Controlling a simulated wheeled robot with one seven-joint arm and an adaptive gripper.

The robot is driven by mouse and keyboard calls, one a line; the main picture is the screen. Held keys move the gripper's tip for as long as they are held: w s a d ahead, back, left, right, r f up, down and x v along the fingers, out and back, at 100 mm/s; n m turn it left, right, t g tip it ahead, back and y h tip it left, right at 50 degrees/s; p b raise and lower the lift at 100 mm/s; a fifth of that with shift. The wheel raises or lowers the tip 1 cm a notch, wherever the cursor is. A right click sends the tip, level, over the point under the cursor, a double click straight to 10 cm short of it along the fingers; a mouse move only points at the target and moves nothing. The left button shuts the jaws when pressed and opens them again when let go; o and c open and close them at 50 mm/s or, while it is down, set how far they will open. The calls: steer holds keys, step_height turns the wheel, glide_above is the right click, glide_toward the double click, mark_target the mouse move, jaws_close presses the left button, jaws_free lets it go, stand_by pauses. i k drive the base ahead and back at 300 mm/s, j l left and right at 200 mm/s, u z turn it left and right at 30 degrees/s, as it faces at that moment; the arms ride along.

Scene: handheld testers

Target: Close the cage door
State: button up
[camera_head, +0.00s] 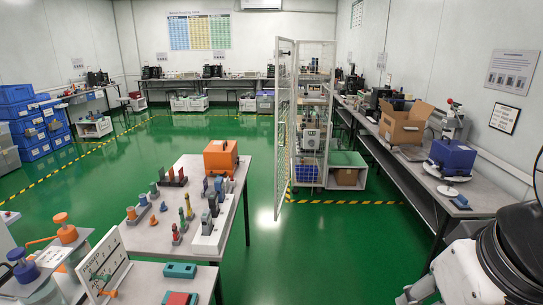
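The cage (330,75) is a tall white-framed mesh cabinet standing right of centre, with several shelves of devices inside. Its door (284,125) is a tall narrow mesh panel on the left side of the cage. The door stands open, swung out from the front toward me, and I see it nearly edge-on. The shelves show through the open front. Part of my arm, black and white, fills the lower right corner. My gripper cannot be made out in this view, and nothing shows touching the door.
A table (160,238) with colored testers and an orange box (220,157) stands left of the door. A long bench (425,195) with a cardboard box (405,122) runs along the right wall. Green floor (330,245) lies clear between them. A low green-topped cabinet (347,160) adjoins the cage.

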mark_target(277, 51)
steer(key=i+l+z, duration=0.1)
steer(key=i+z, duration=0.15)
steer(key=i, duration=1.55)
steer(key=i+l+u, duration=0.3)
steer(key=i, duration=0.25)
steer(key=i+l+u, duration=0.35)
steer(key=i, duration=0.15)
steer(key=i+j+u, duration=0.1)
steer(key=i, duration=0.65)
